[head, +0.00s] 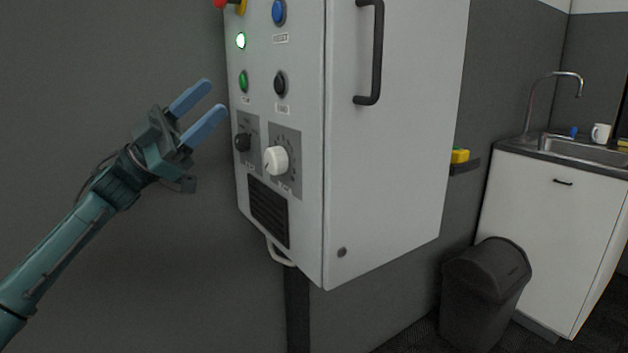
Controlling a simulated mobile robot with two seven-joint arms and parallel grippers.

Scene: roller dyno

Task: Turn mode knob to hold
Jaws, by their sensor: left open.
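A grey control cabinet (390,170) hangs on the wall, with its control face turned to the left. Two knobs sit low on that face: a small black knob (242,142) on a dark plate and a larger white knob (276,160) on a grey plate. The labels under them are too small to read, so I cannot tell which is the mode knob or its setting. My left gripper (217,101) has blue fingers, open and empty. In the picture it is left of the cabinet face and above the black knob, apart from both knobs. My right gripper is not in view.
Above the knobs are a green button (243,81), a black button (280,84), a lit lamp (240,40), a blue button (279,12) and a red knob (220,3). A door handle (371,50) sticks out. A bin (486,290) and sink cabinet (555,230) stand right.

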